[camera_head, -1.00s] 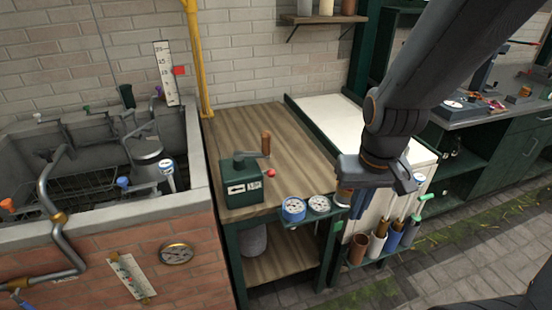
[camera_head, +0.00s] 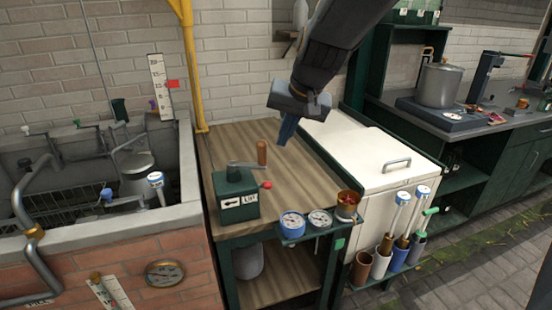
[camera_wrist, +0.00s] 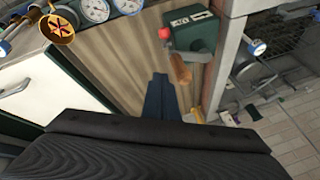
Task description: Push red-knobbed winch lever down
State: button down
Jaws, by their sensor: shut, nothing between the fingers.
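The winch (camera_head: 235,195) is a green box with an arrow and a lettered label, on the wooden bench top. A short lever with a red knob (camera_head: 267,185) sticks out from its right side. A crank with an upright wooden handle (camera_head: 262,152) is on top. In the wrist view the winch (camera_wrist: 192,32) is at the top right, its red knob (camera_wrist: 164,33) at the box's left edge. My gripper (camera_head: 286,136) is shut and empty, pointing down above the bench, behind and right of the red knob and apart from it. Its fingers (camera_wrist: 160,92) also show in the wrist view.
Gauges (camera_head: 292,224) and a brass cup (camera_head: 347,204) sit on the bench's front shelf. A white chest (camera_head: 375,160) stands right, a brick-fronted sink (camera_head: 150,232) left. A yellow pipe (camera_head: 190,60) runs up the wall. The bench top right of the winch is clear.

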jog(key=a+f+p, duration=0.1)
jog(key=a+f, duration=0.2)
jog(key=f, duration=0.7)
jog(key=shift+w+f, duration=0.3)
jog(key=shift+f, duration=0.1)
jog(key=shift+f+b, duration=0.15)
jog(key=shift+b, duration=0.35)
jog(key=shift+s+d+f+t+b, duration=0.1)
jog(key=shift+s+t+b, duration=0.15)
jog(key=shift+b, duration=0.45)
